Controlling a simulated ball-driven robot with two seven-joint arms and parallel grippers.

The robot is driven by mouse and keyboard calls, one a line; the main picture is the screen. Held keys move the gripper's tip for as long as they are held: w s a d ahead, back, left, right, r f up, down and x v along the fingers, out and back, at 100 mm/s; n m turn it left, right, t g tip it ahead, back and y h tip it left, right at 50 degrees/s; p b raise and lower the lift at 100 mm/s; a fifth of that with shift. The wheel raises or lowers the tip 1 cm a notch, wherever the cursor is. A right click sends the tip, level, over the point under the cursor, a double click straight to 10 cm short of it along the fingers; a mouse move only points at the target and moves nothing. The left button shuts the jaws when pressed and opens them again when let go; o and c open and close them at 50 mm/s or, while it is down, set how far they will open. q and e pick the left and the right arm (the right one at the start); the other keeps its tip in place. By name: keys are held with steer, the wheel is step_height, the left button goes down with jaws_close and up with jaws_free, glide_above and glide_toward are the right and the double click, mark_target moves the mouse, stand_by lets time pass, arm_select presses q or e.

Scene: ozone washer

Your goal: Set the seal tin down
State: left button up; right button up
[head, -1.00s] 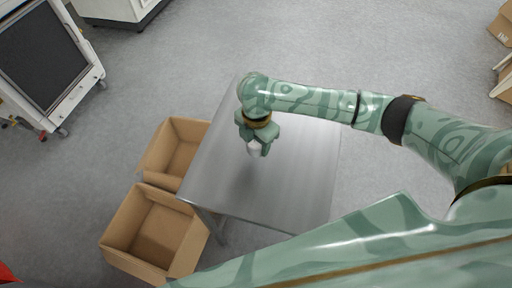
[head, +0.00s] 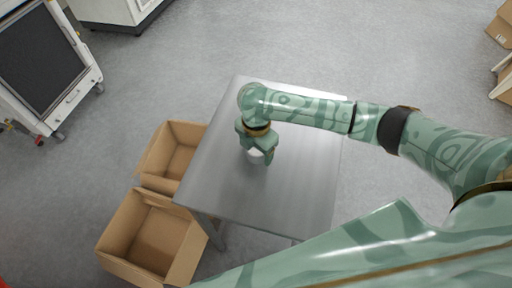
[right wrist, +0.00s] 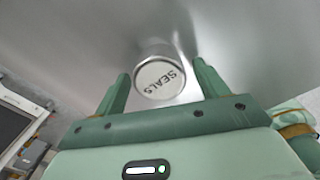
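In the head view the gripper (head: 257,155) points down over the metal table (head: 225,190), and only a pale bit of the tin (head: 256,153) shows between the fingers. The tin appears to stand on the table top; its base is partly hidden. My left gripper is out of view.
Two open cardboard boxes, one nearer (head: 135,265) and one farther (head: 150,160), stand on the floor left of the table. The table top around the gripper is clear. A wheeled machine (head: 75,85) stands at the far left.

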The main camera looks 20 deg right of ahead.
step_height(320, 180, up, 12)
steer(key=p, duration=0.5)
steer(key=shift+r+p, duration=0.15)
steer(key=shift+p, duration=0.15)
